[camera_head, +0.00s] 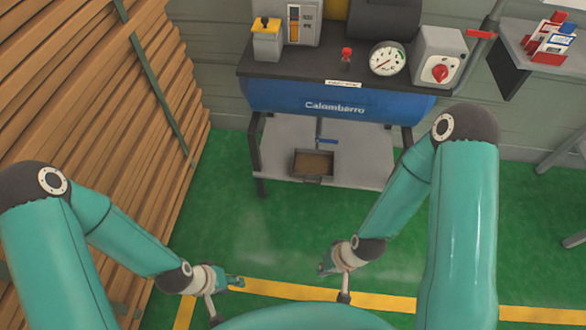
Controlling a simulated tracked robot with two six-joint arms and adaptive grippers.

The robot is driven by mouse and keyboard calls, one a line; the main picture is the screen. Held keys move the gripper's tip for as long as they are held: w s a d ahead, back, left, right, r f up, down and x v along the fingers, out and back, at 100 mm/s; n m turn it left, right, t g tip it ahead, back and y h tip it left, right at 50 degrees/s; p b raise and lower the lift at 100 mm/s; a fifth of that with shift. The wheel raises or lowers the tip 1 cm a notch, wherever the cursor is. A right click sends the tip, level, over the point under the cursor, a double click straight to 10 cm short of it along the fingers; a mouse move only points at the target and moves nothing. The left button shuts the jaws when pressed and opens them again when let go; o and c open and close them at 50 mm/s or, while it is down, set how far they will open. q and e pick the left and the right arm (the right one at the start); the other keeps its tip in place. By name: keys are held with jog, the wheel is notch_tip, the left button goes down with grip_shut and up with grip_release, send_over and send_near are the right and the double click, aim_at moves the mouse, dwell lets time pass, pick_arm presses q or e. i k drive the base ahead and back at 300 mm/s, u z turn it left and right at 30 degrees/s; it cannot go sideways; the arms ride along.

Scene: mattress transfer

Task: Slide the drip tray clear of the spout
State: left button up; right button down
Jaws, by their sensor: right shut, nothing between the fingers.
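The drip tray (312,178), a small dark metal box with a brown inside, sits on the grey lower shelf of the compressor stand. A thin drain pipe with a blue lever (327,141), which looks like the spout, comes down from under the blue tank just above the tray's back part. My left gripper (228,297) is low at the lower left, well short of the tray; its fingers are too small to read. My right gripper (333,283) is shut and empty, below the tray in the picture and apart from it.
The blue compressor tank (300,97) overhangs the shelf (365,165), with dark legs (256,155) at the sides. Stacked timber (90,90) fills the left. A grey side table (510,60) stands at the right. Green floor (260,235) before the shelf is clear.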

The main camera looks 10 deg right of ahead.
aim_at(309, 164)
jog(key=u, duration=0.35)
jog(key=i, duration=1.05)
jog(key=z, duration=0.4)
